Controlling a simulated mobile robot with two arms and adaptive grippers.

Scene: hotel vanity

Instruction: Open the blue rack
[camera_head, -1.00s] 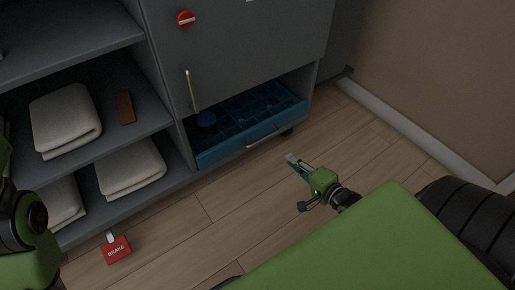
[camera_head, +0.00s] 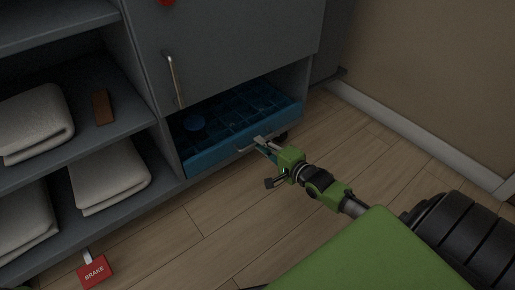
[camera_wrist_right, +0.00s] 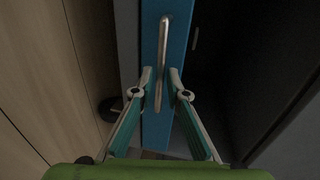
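The blue rack (camera_head: 219,154) is a low divided tray in the bottom bay of the grey cabinet. A slim metal handle (camera_wrist_right: 162,50) runs along its front. My right gripper (camera_head: 260,144) is at that handle in the head view. In the right wrist view its two fingers (camera_wrist_right: 160,76) are apart, one on each side of the handle, and a gap shows between them. I cannot tell whether either finger touches it. The rack's front looks about level with the cabinet front. My left gripper is not in view.
A grey door (camera_head: 235,50) with a vertical handle (camera_head: 175,80) is above the rack. Shelves with folded towels (camera_head: 108,174) stand to the left. A red BRAKE tag (camera_head: 95,271) hangs low at the left. Wooden floor (camera_head: 185,240) in front is clear.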

